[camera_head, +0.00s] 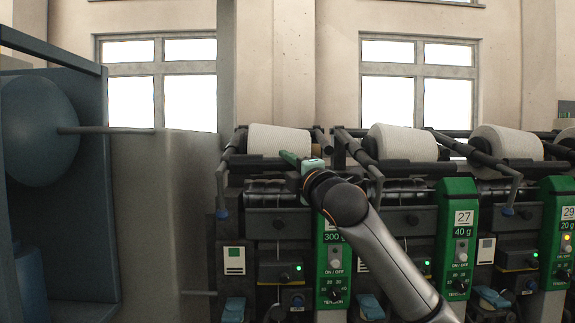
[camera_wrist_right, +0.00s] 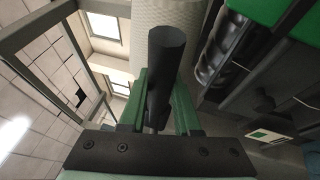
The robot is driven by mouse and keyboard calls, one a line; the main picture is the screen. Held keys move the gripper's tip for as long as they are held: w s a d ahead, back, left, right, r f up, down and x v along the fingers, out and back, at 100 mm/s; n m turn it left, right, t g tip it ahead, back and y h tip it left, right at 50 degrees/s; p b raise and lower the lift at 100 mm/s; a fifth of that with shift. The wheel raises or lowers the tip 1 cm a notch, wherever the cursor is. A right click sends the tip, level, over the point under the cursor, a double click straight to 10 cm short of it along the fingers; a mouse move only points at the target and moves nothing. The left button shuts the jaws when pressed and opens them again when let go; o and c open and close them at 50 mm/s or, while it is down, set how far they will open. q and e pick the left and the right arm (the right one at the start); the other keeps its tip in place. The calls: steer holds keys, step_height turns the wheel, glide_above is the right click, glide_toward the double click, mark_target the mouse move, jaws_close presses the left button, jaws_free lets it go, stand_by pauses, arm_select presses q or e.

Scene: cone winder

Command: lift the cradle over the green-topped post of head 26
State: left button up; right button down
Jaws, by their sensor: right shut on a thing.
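The cradle is a dark frame (camera_head: 235,141) around a white yarn cone (camera_head: 278,140) on the leftmost head. My right gripper (camera_head: 290,159) is at the front of this cone. In the right wrist view, the green fingers (camera_wrist_right: 160,105) are shut on a dark bar (camera_wrist_right: 165,65), which looks like the cradle's handle. The green post (camera_head: 333,262) of this head stands below, marked 300 g; my right arm hides its top and number. In the wrist view a green surface (camera_wrist_right: 283,12) shows at the upper right. My left gripper is not in view.
A grey cabinet (camera_head: 165,205) and a blue machine part (camera_head: 42,130) stand at the left.

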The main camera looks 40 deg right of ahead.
steer(key=r+p, duration=0.1)
steer(key=r, duration=0.1)
steer(key=r+p, duration=0.3)
steer(key=r, duration=0.1)
steer(key=shift+s+a+r+p, duration=0.2)
steer(key=shift+s+p, duration=0.15)
steer(key=shift+a+r+p, duration=0.1)
steer(key=shift+r+p, duration=0.5)
steer(key=shift+p, duration=0.1)
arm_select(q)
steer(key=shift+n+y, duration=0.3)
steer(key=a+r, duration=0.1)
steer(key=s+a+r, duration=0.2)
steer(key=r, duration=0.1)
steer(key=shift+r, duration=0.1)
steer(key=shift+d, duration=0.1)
arm_select(e)
steer(key=shift+f, duration=0.15)
steer(key=c, duration=0.6)
jaws_free()
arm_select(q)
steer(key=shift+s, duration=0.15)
